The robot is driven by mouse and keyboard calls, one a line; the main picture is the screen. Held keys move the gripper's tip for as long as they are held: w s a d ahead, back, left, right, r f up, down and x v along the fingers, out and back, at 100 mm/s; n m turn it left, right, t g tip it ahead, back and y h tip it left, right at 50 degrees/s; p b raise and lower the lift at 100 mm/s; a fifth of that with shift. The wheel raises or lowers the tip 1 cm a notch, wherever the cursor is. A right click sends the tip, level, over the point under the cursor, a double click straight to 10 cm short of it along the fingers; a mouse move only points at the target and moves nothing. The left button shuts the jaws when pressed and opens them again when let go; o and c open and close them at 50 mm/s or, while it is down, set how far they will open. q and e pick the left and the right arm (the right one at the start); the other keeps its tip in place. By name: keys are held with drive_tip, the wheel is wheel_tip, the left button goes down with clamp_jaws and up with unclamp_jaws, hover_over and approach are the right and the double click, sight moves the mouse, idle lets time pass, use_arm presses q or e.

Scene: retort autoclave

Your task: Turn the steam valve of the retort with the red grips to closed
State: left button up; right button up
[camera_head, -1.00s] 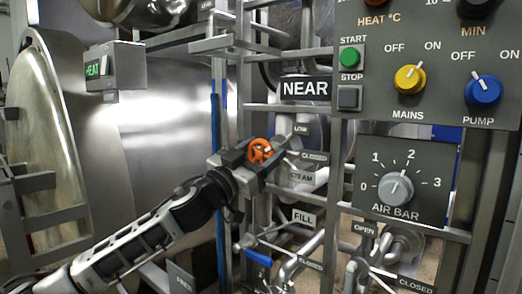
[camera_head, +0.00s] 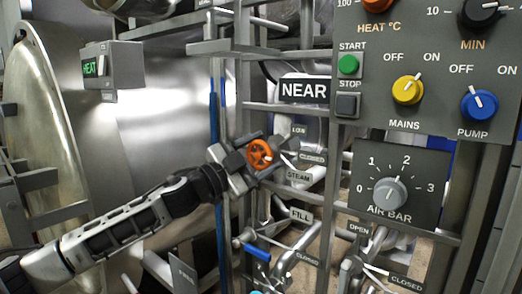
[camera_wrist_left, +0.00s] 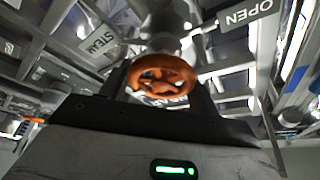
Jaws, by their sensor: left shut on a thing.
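The steam valve's orange-red handwheel (camera_head: 260,154) is on the pipework left of the STEAM label (camera_head: 299,176). My left gripper (camera_head: 252,160) is shut on this wheel, one finger on either side of it. The wheel also shows in the left wrist view (camera_wrist_left: 161,80), between the dark fingers. A CLOSED label (camera_head: 312,157) is just right of the wheel in the head view. An OPEN label (camera_wrist_left: 247,15) shows at the upper right in the wrist view. Red grips are not clearly visible. My right gripper is not in view.
A NEAR sign (camera_head: 304,90) and a control panel (camera_head: 440,60) stand right of the valve. The AIR BAR dial (camera_head: 390,194) is lower right. A blue lever (camera_head: 256,252) and FILL pipework are below. A large metal door (camera_head: 45,120) is at the left.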

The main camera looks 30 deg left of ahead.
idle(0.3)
use_arm(q)
drive_tip(key=o, duration=1)
drive_tip(key=shift+c, duration=0.2)
drive_tip(key=shift+s+f, duration=0.1)
drive_tip(key=shift+s+a+f+b, duration=0.15)
drive_tip(key=shift+f+b, duration=0.05)
drive_tip(key=shift+b, duration=0.1)
drive_tip(key=b+v, duration=0.3)
drive_tip(key=v, duration=0.1)
drive_tip(key=shift+s+f, duration=0.2)
drive_tip(key=shift+s, duration=0.1)
drive_tip(key=p, duration=0.2)
approach(258, 158)
drive_tip(key=s+a, duration=0.2)
drive_tip(key=s, duration=0.3)
drive_tip(key=shift+w+f, duration=0.25)
drive_tip(key=shift+f, duration=0.05)
